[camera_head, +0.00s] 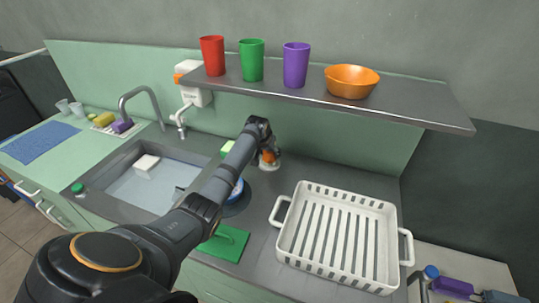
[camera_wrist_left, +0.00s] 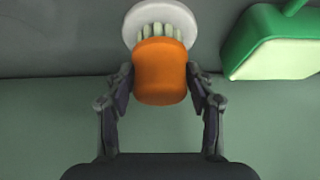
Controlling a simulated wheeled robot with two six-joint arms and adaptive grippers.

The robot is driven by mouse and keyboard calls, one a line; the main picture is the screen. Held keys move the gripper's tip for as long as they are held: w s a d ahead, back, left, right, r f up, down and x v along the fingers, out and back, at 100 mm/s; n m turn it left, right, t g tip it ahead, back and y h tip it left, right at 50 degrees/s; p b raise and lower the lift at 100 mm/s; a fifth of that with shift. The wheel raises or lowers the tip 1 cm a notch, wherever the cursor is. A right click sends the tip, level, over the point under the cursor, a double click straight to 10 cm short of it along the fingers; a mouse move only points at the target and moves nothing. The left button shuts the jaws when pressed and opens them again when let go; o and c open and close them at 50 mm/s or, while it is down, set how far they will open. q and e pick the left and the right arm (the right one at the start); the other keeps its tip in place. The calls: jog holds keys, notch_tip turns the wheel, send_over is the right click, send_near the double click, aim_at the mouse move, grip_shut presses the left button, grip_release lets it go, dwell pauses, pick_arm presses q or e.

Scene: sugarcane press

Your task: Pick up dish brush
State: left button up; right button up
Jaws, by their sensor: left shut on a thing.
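The dish brush, with an orange body and pale bristles, shows in the wrist view (camera_wrist_left: 160,78) and small in the head view (camera_head: 268,157). It is at the back of the counter, right of the sink, partly hidden by my arm in the head view. My left gripper (camera_wrist_left: 160,85) has one finger on each side of the orange body and is shut on it. The bristles point at a white round piece (camera_wrist_left: 160,14) beyond. I cannot tell whether they touch it. My right gripper is not in view.
A green and pale object (camera_wrist_left: 272,45) is close beside the brush. A white dish rack (camera_head: 337,276) stands on the counter at right. The sink (camera_head: 125,190) is at left. A shelf (camera_head: 420,107) with cups and an orange bowl (camera_head: 351,82) hangs above.

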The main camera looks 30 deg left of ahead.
pick_arm(q)
notch_tip(320, 180, up, 7)
jog(key=shift+f+b, duration=0.15)
jog(key=shift+b, duration=0.35)
jog(key=s+d, duration=0.2)
jog(key=s, duration=0.7)
jog(key=s+d+b, duration=0.1)
jog(key=s+d, duration=0.1)
jog(key=s, duration=0.8)
jog(key=shift+d, duration=0.3)
jog(key=shift+s+f, duration=0.1)
jog(key=shift+s, duration=0.05)
